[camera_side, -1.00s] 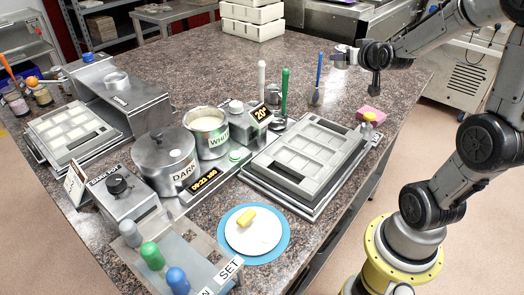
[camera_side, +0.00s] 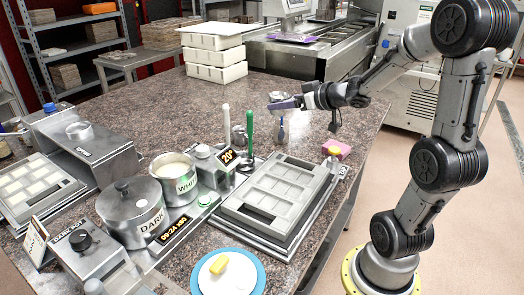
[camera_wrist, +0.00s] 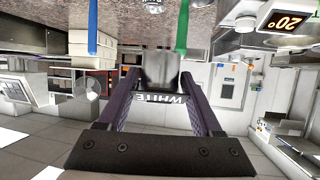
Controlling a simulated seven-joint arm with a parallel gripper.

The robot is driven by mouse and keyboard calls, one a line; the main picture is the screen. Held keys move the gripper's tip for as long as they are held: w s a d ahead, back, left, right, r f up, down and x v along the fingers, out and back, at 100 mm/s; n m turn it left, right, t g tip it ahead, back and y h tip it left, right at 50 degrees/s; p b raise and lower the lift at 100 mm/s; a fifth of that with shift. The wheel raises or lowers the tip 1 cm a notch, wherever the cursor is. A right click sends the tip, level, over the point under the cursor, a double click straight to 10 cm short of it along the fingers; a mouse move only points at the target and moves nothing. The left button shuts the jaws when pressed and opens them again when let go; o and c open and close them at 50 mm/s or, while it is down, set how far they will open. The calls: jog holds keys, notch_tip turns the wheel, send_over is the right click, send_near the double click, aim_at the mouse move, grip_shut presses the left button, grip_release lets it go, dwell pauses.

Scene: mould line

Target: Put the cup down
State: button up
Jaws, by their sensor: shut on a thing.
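A small grey metal cup (camera_side: 279,97) is held up off the worktop in the side view. In the wrist view the cup (camera_wrist: 160,68) is a dark grey shape between the two fingers. A strip reading WHITE lies upside down across it, seemingly its label. My gripper (camera_side: 290,103) is shut on the cup. It also shows at close range in the wrist view (camera_wrist: 160,85). The cup's inside cannot be seen.
The mould (camera_side: 275,195), pink sponge (camera_side: 336,149) and WHITE pot (camera_side: 176,180) are nearer. White boxes (camera_side: 215,75) are stacked behind. Speckled worktop (camera_side: 165,115) is bare at back left.

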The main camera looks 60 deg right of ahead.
notch_tip(320, 180, down, 3)
jog(key=s+a+n+y, duration=0.2)
jog(key=a, duration=0.1)
send_over(267, 151)
jog(key=f, duration=1)
jog(key=shift+s+a+f, duration=0.35)
jog(key=shift+s, duration=0.05)
jog(key=shift+w+d+f, duration=0.25)
jog(key=shift+w+f, duration=0.2)
jog(key=shift+f, duration=1.6)
jog(key=shift+f, duration=0.15)
jog(key=o, duration=1.4)
jog(key=shift+o, duration=0.2)
